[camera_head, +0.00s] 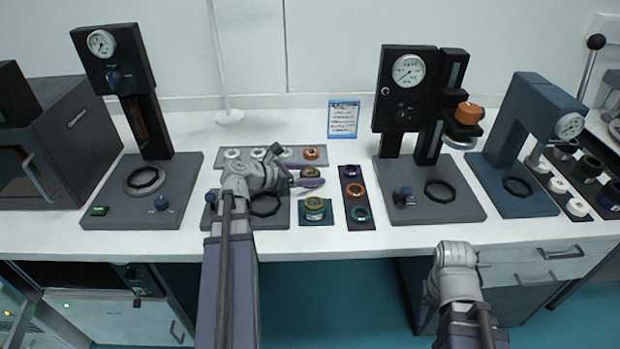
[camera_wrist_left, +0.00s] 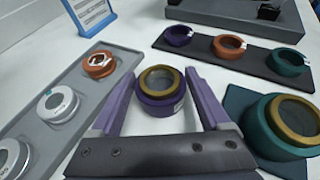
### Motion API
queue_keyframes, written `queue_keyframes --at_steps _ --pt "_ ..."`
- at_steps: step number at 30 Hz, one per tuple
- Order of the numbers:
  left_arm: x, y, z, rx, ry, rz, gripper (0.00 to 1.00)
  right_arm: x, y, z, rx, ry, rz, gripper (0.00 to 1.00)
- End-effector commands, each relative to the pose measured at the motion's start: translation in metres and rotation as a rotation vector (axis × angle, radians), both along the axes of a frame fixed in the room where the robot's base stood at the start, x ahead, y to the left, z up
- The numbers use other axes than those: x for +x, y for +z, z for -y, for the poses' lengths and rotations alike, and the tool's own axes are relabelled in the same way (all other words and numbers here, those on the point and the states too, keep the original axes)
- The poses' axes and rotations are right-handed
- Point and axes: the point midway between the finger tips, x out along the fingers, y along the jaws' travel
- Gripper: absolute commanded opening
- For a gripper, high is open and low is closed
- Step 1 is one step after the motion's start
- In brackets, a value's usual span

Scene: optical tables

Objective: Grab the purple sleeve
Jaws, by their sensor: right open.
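The purple sleeve (camera_wrist_left: 160,102) stands upright with a gold ring around its top, between the two finger ends of my left gripper (camera_wrist_left: 160,80) in the left wrist view. The fingers are wide apart, one on each side, close to its wall; I cannot make out clear contact. In the head view the purple sleeve (camera_head: 310,172) is a small ring beside my left gripper (camera_head: 308,182), which reaches in from the left. My right gripper (camera_head: 431,298) hangs low in front of the table edge, apart from everything, its fingers mostly hidden by the wrist.
A teal sleeve with a gold ring (camera_wrist_left: 283,122) stands close on the right. A dark rack (camera_wrist_left: 255,68) holds purple, orange and teal rings. A grey tray (camera_wrist_left: 68,75) on the left carries white parts and an orange ring. Gauge presses (camera_head: 408,120) stand behind.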

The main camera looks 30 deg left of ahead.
Motion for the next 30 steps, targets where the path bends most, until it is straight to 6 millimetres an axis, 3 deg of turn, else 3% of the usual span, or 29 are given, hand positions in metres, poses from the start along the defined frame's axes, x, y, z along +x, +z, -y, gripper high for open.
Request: queue_keyframes --at_steps 2,19,30 --pt "-0.0001 -0.0001 -0.0001 0.000 0.000 0.000 0.70 0.0000 0.0000 0.0000 0.000 0.000 0.000 0.45" --pt "-0.0001 -0.0001 -0.0001 0.000 0.000 0.000 0.06 0.0000 0.0000 0.0000 0.000 0.000 0.000 0.45" --pt "-0.0002 0.0049 0.0000 0.000 0.000 0.000 0.06 0.0000 0.0048 0.0000 0.000 0.000 0.000 0.45"
